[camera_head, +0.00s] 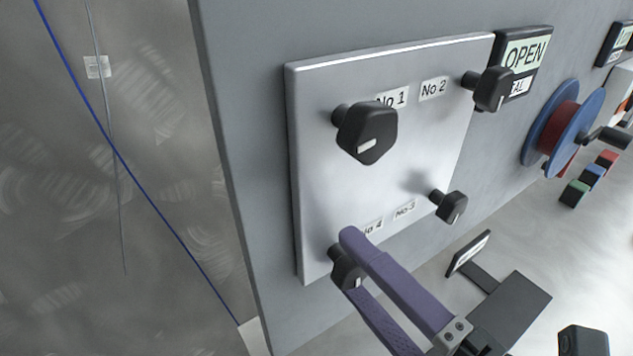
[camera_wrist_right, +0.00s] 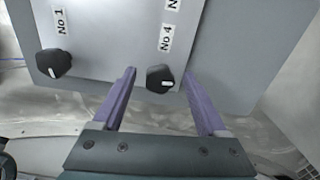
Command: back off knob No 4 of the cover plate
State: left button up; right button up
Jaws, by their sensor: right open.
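The pale cover plate (camera_head: 400,150) stands on a grey wall panel and carries black knobs labelled No 1 to No 4. Knob No 4 (camera_head: 343,268) is at its lower left, partly hidden by my right gripper's purple fingers. My right gripper (camera_head: 350,262) is open, with one finger on either side of this knob. In the right wrist view knob No 4 (camera_wrist_right: 160,79) shows between the open fingertips (camera_wrist_right: 159,74), with a visible gap on each side. I cannot tell how deep the knob sits between them. My left gripper is not in view.
Knob No 1 (camera_head: 367,133), knob No 2 (camera_head: 493,88) and knob No 3 (camera_head: 451,206) stick out from the plate. An OPEN sign (camera_head: 525,54) and a blue-rimmed reel (camera_head: 541,130) are to the right. A blue cable (camera_head: 125,165) hangs at the left.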

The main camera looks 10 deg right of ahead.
jog(key=b+v, duration=0.2)
jog(key=v, duration=0.8)
jog(key=shift+w, duration=0.1)
